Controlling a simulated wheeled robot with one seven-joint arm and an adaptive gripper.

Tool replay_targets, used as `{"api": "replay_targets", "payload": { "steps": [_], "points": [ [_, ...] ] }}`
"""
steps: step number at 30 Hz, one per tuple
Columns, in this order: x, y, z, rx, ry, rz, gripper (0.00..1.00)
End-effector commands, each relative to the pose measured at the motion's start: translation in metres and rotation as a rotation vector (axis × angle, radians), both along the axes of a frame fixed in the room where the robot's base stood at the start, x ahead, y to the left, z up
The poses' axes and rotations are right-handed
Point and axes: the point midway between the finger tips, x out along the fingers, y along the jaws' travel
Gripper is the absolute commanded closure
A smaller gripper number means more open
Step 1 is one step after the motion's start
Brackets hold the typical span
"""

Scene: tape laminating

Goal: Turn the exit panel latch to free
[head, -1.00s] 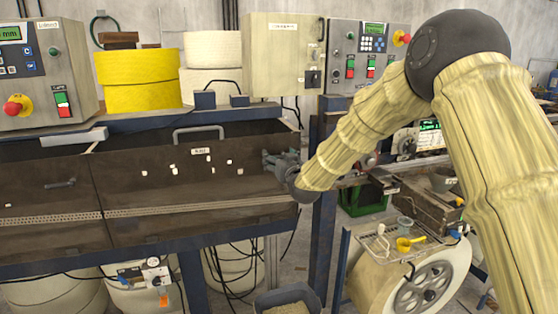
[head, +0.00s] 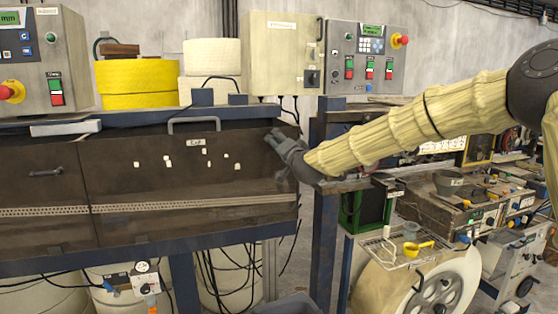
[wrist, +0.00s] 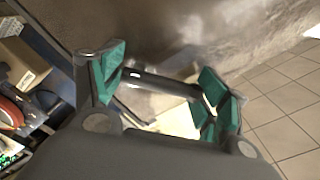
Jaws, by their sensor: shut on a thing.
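The exit panel (head: 125,182) is the large dark brown panel right of the seam, with a grey handle (head: 194,121) on top and a small white label, too blurred to read surely. My gripper (head: 273,142) is at the panel's upper right end, reaching in from the right; it hides the latch in the head view. In the wrist view my gripper (wrist: 160,88) has its green-padded fingers apart, with a dark bar, which seems to be the latch (wrist: 158,84), spanning between the pads. I cannot tell the latch's angle.
A blue frame post (head: 323,235) stands just right of the panel. A cream cabinet (head: 281,55) and a grey control box (head: 362,55) sit above. A large white reel (head: 415,285) and a bench with small tools stand at lower right. Cables hang below.

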Motion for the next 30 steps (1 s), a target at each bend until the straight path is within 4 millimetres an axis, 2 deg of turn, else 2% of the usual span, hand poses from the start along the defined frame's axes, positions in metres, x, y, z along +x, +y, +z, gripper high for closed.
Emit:
{"api": "replay_targets", "payload": {
  "steps": [15,30],
  "points": [
    [0.005,-0.014,0.005,0.445,0.136,-0.005,0.49],
    [0.007,-0.019,0.007,0.654,0.205,-0.005,0.49]
  ]
}}
